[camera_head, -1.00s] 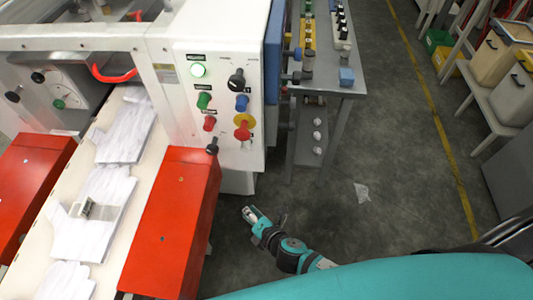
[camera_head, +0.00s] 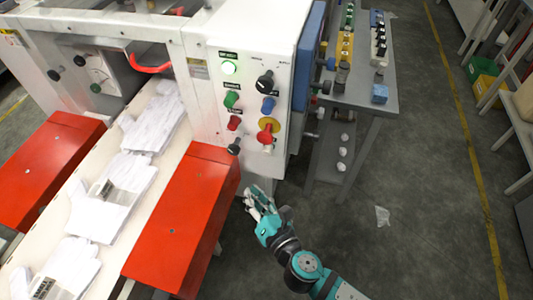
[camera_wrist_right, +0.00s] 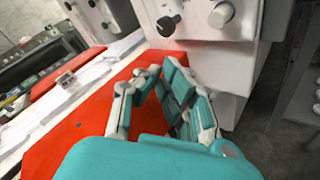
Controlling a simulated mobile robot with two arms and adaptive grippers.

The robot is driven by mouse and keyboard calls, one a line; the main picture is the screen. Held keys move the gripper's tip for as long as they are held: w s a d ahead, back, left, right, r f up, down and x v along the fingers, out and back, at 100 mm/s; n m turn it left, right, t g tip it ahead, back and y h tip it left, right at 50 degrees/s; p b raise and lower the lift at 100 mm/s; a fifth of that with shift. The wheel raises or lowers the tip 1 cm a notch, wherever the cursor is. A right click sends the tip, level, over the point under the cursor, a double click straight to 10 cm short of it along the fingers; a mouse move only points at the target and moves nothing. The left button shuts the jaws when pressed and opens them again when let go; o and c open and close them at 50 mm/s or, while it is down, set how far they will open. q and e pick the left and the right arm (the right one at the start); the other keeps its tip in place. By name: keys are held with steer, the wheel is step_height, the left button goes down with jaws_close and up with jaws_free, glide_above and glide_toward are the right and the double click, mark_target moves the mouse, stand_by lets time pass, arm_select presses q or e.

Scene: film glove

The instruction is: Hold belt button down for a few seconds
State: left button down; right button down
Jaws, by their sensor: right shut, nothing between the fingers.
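The labels are too small to read, so I cannot tell which is the belt button. My right gripper (camera_head: 256,198) is shut and empty, below the panel and apart from its buttons. In the right wrist view the fingers (camera_wrist_right: 160,72) point toward the panel's lower edge, where a dark knob (camera_wrist_right: 168,25) shows. My left gripper is out of view.
A red box-shaped cover (camera_head: 185,225) lies left of my right gripper. White gloves (camera_head: 113,200) lie on the belt (camera_head: 45,217) between it and another red cover (camera_head: 50,170). A grey table (camera_head: 370,98) stands right of the panel. Floor right of my arm is mostly clear.

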mark_target(268, 150)
steer(key=w+d, duration=0.2)
steer(key=w, duration=0.6)
steer(key=shift+d+p, duration=0.3)
steer(key=shift+p, duration=0.1)
stand_by(1.0)
steer(key=shift+w+d, duration=0.1)
steer(key=shift+w, duration=0.3)
steer(key=shift+w+d, duration=0.2)
steer(key=shift+w, duration=0.2)
stand_by(2.2)
steer(key=shift+s, duration=0.1)
stand_by(1.7)
steer(key=shift+s+a, duration=0.3)
steer(key=shift+s, duration=0.45)
